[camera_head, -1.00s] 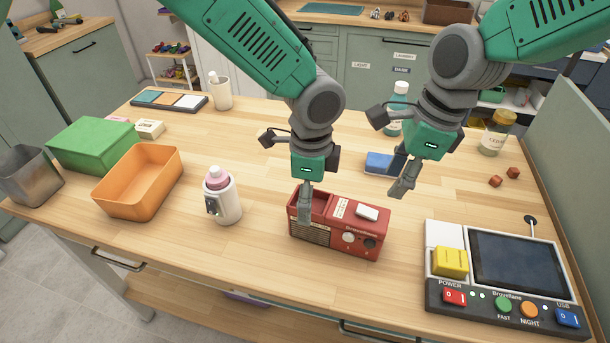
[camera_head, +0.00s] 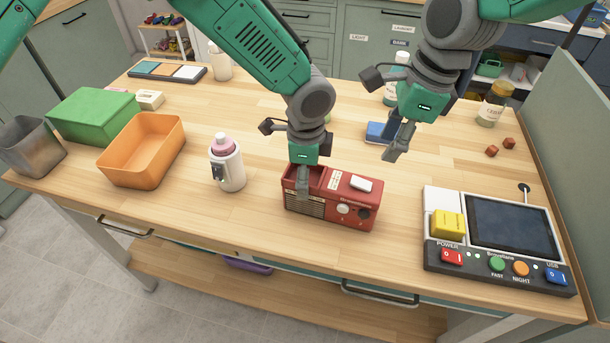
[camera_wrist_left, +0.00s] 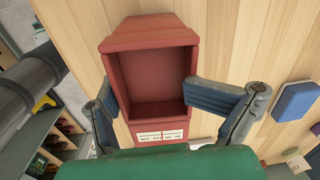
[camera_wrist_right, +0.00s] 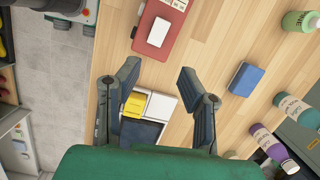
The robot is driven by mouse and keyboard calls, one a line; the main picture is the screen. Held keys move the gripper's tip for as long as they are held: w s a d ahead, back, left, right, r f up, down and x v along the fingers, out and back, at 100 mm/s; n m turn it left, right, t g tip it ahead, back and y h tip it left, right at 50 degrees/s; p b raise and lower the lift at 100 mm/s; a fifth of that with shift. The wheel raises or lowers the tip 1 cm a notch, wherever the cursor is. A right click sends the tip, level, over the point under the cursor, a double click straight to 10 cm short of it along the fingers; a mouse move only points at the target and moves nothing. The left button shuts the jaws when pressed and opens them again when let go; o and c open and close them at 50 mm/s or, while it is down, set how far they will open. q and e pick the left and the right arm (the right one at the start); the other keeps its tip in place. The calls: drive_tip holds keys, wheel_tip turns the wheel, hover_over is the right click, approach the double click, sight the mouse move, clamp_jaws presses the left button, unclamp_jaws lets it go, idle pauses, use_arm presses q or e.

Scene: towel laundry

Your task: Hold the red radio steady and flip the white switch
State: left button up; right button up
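The red radio (camera_head: 330,205) stands on the wooden table, with an open compartment at its left end. A white switch (camera_head: 361,185) lies on its top right part; it also shows in the right wrist view (camera_wrist_right: 158,32). My left gripper (camera_head: 303,180) points down at the radio's left end. In the left wrist view its fingers (camera_wrist_left: 150,98) lie against both sides of the compartment, closed on the radio. My right gripper (camera_head: 402,140) is in the air behind and right of the radio, open and empty; its fingers (camera_wrist_right: 156,82) are spread apart.
A white-and-pink bottle (camera_head: 226,163) stands left of the radio. A console (camera_head: 436,257) with buttons and a yellow block is at right. A blue box (camera_head: 378,132) lies behind. An orange bin (camera_head: 150,170) and green box (camera_head: 92,118) are at far left.

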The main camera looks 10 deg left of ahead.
drive_tip(key=shift+s+a+f+n, duration=0.1)
drive_tip(key=shift+a+f+n, duration=0.1)
drive_tip(key=shift+a+n, duration=0.15)
clamp_jaws()
drive_tip(key=n+h, duration=0.2)
drive_tip(key=n, duration=0.2)
hover_over(355, 184)
drive_tip(key=shift+f, duration=2.8)
drive_tip(key=shift+f, duration=1.9)
drive_tip(key=shift+s+r, duration=0.1)
drive_tip(key=shift+r, duration=3.45)
